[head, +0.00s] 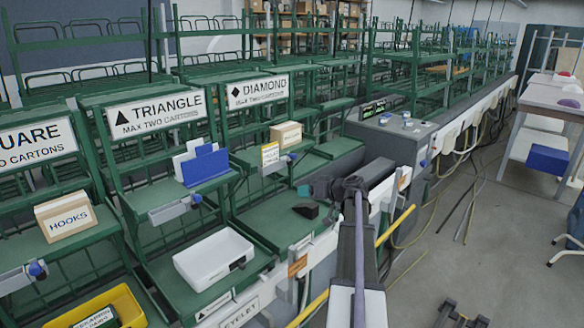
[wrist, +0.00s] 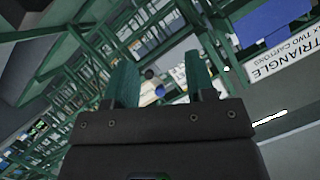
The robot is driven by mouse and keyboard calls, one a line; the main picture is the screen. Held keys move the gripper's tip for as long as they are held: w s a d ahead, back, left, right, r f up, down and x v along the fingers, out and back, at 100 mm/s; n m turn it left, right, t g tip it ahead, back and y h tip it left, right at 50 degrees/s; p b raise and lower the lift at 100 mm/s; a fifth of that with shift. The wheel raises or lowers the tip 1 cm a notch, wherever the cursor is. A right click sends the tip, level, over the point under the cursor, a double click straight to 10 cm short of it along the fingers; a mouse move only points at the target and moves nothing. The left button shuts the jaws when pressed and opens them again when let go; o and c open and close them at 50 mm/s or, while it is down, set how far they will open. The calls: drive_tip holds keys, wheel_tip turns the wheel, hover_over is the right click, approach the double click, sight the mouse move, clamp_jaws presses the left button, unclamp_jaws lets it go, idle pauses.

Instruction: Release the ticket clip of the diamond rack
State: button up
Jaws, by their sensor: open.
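The diamond rack carries a white DIAMOND sign (head: 258,91). Below it, a yellow and white ticket (head: 270,153) stands at the ticket clip (head: 274,167), a grey bar on the shelf's front edge with a blue knob (head: 292,157) at its right end. My gripper (head: 308,189) is in front of the rack, lower and to the right of the clip in the head view, and apart from it. In the wrist view the two teal fingers of my gripper (wrist: 161,72) are spread with nothing held between them. I cannot clearly make out the clip in that view.
A small carton (head: 286,134) sits on the diamond shelf behind the ticket. The triangle rack's sign (head: 156,111) and blue holder (head: 205,169) are to the left. A white tray (head: 214,260) and a black wedge-shaped object (head: 306,210) lie lower. A grey console (head: 390,137) stands right.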

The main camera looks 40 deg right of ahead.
sight(295, 158)
drive_tip(key=w+d+r+n+t+h, duration=0.25)
drive_tip(key=d+r+n+t, duration=0.2)
drive_tip(key=d+r, duration=0.25)
drive_tip(key=shift+m, duration=0.35)
drive_tip(key=w, duration=0.3)
drive_tip(key=w+a, duration=0.1)
drive_tip(key=w, duration=0.7)
drive_tip(key=shift+w+a+f, duration=0.15)
drive_tip(key=shift+a+f, duration=0.05)
drive_tip(key=shift+f, duration=0.1)
drive_tip(key=shift+c, duration=0.2)
